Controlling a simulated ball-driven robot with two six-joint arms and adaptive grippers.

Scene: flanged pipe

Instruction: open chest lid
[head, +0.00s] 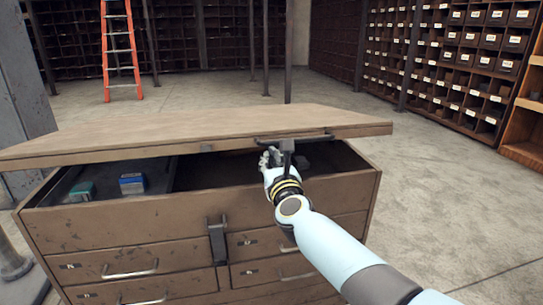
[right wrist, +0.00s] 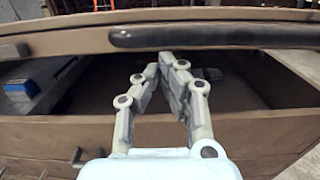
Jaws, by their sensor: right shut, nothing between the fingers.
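The wooden chest (head: 150,215) stands in front of me with its lid (head: 190,132) partly raised, leaving a dark gap at the front. A dark bar handle (head: 300,137) sits on the lid's front edge and also spans the top of the right wrist view (right wrist: 215,37). My right gripper (head: 268,158) is shut and empty, in the gap just below the lid's front edge. In the right wrist view its fingers (right wrist: 164,68) point into the chest below the handle. I cannot tell whether they touch the lid. My left gripper is not in view.
Inside the chest are a green box (head: 82,191) and a blue box (head: 132,182). A latch (head: 217,240) and drawers with handles are on the chest's front. An orange ladder (head: 120,50) and shelves of bins (head: 460,65) stand behind. The floor at right is clear.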

